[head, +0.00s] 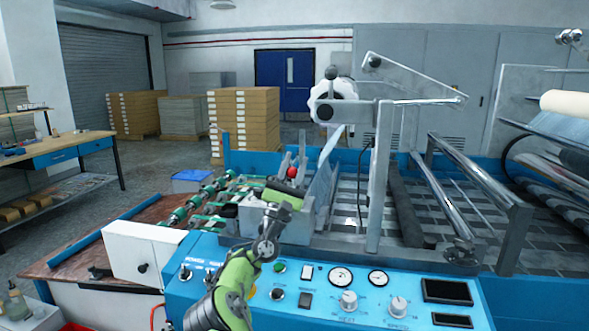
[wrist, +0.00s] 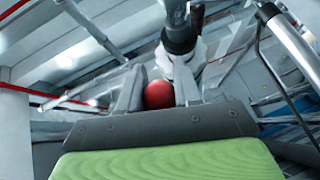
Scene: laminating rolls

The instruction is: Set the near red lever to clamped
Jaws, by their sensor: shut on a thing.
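The near red lever shows as a red ball knob (head: 292,172) above the feed end of the blue machine in the head view. In the wrist view the knob (wrist: 159,94) sits between my two grey fingers. My gripper (wrist: 158,90) is shut on this knob. In the head view my gripper (head: 291,178) reaches up to it from my green arm. The lever's shaft and pivot are mostly hidden by my gripper, so I cannot tell its exact angle.
The blue control panel (head: 325,300) with dials and buttons lies under my arm. Green-wheeled feed rails (head: 195,203) lie left of the lever. A grey upright post (head: 382,175) and rollers (head: 405,200) stand to the right. A white box (head: 140,252) is at the left.

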